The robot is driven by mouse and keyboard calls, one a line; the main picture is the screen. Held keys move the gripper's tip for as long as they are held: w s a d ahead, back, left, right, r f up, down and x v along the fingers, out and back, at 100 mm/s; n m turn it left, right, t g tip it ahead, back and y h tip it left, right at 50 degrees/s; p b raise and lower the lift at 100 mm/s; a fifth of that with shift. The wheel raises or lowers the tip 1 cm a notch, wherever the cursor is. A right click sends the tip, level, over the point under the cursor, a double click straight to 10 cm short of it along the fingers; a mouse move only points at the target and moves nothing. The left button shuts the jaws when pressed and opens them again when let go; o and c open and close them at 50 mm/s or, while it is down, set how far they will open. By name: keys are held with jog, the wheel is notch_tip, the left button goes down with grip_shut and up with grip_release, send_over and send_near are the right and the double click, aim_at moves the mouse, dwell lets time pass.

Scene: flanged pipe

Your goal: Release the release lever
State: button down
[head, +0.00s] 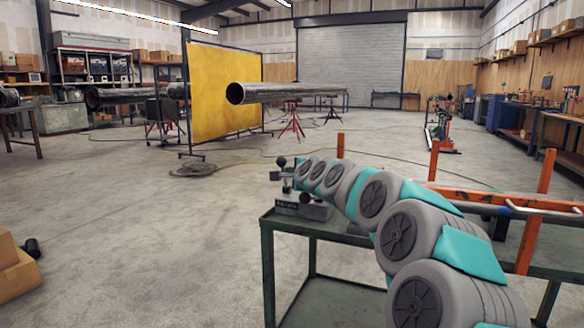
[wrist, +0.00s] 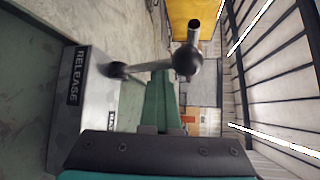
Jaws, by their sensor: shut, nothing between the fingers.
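The release fixture is a grey block (head: 302,208) on the near left end of the green cart. Its face, lettered RELEASE (wrist: 80,75), shows at the left of the wrist view, turned sideways. A thin metal lever with a black ball knob (wrist: 188,60) shows near the top middle there. A second black ball (wrist: 117,70) sits closer to the block. In the head view a black knob (head: 281,161) stands above the fixture. My gripper (wrist: 161,76) is shut and empty, its fingertips between the two balls in the picture. I cannot tell whether it touches the lever.
The green cart (head: 290,228) stands below my arm. Orange posts (head: 433,160) and an orange rail rise on its right part. A long pipe (head: 275,93) and a yellow screen (head: 222,92) stand farther back.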

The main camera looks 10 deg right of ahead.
jog(key=shift+s+a+f, duration=0.15)
jog(key=shift+a+f, duration=0.05)
dwell(0.3)
jog(key=a+r+v, duration=0.1)
jog(key=r+v, duration=0.1)
jog(key=v, duration=1.4)
jog(key=shift+s+a, duration=0.15)
jog(key=shift+a, duration=0.4)
